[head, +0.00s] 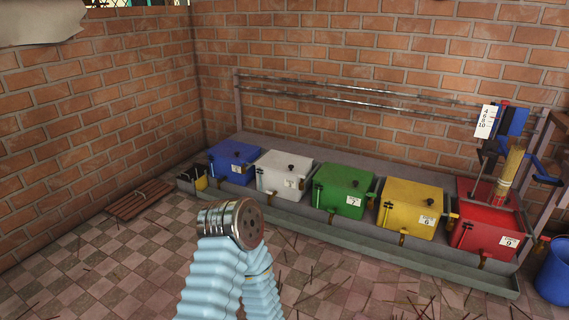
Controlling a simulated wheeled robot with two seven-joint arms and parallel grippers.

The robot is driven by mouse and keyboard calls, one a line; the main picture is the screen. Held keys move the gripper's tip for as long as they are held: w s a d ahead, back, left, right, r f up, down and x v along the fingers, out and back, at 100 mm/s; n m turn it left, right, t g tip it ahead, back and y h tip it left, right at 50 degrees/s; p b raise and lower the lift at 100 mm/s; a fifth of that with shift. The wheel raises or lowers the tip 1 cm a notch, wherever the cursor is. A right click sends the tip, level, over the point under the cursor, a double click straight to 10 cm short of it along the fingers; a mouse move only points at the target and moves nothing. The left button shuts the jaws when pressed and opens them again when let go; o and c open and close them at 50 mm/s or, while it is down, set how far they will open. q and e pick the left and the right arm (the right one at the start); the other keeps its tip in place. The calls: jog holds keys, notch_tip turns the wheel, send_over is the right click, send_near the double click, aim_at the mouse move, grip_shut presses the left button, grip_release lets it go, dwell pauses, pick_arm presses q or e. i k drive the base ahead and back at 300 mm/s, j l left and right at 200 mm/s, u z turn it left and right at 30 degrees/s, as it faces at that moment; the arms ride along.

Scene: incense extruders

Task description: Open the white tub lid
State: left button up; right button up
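The white tub (280,183) stands in a row of coloured tubs along the brick wall, between the blue and green ones. Its white lid (283,162) lies flat and closed on top, with a small dark knob (291,168) near the middle. A number label is on its front, too small to read surely. A light blue ribbed sleeve of my arm with a round metal joint rises from the bottom of the head view, in front of and below the white tub and apart from it. Neither gripper shows in this view.
Blue (234,163), green (342,191), yellow (409,209) and red (489,223) tubs stand close in the row. A grey trough edge (390,251) runs along their front. A blue bucket (553,272) is at right. Thin sticks litter the tiled floor (125,258).

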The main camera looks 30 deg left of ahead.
aim_at(288, 162)
jog(key=i+j, duration=0.7)
